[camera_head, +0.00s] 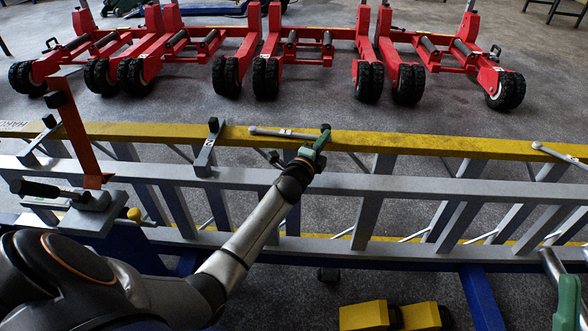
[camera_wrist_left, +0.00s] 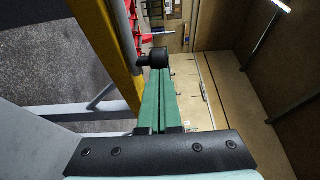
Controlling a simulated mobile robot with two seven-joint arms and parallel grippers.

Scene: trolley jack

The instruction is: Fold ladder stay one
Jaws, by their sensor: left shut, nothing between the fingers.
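A ladder with a yellow rail (camera_head: 400,144) and grey rails (camera_head: 400,187) lies on its side across the head view. A thin silver stay (camera_head: 280,133) with a small label lies along the yellow rail. My left gripper (camera_head: 318,143) is at the right end of this stay, its green fingers shut and empty. In the left wrist view the shut fingers (camera_wrist_left: 159,100) point at a black knob (camera_wrist_left: 152,58) just by their tips; I cannot tell if they touch. A second silver stay (camera_head: 560,154) is at the right.
A grey bracket (camera_head: 207,150) and an orange-red upright (camera_head: 78,130) stand on the ladder at the left. Red wheeled jacks (camera_head: 290,52) line the floor behind, with clear floor between.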

